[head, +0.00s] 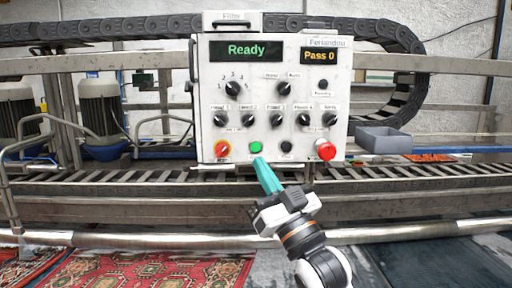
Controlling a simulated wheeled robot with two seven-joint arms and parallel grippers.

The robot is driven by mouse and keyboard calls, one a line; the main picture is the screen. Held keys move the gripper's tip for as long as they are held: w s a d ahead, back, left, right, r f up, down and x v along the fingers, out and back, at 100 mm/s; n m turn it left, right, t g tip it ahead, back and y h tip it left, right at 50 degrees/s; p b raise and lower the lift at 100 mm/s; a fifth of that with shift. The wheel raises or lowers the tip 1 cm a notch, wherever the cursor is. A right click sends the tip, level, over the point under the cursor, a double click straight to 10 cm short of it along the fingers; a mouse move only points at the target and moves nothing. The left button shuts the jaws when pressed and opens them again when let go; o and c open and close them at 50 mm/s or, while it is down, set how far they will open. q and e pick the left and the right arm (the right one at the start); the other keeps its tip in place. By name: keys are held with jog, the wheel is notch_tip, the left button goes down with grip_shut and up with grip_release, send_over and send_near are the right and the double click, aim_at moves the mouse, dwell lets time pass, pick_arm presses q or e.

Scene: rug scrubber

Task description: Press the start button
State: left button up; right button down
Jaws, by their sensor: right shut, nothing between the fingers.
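The control panel (270,98) is a worn white box facing me, with a lit screen reading "Ready" (246,50) and a smaller screen reading "Pass 0" (320,56). A green button (256,148), likely the start button, sits in the bottom row. My left gripper is not in view.
A metal roller conveyor (420,176) runs behind and below the panel. A grey bin (384,141) stands to the right. Black cable chain (110,28) runs overhead. Motors (100,105) stand at the left. Red patterned rugs (150,268) lie at the lower left.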

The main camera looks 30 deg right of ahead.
aim_at(256, 147)
jog(key=w+d, duration=0.4)
jog(key=w, duration=0.3)
jog(key=shift+w+d+b, duration=0.3)
jog(key=shift+d, duration=0.05)
jog(key=shift+w+d, duration=0.1)
dwell(2.0)
jog(key=shift+w+d, duration=0.15)
jog(key=shift+w, duration=0.1)
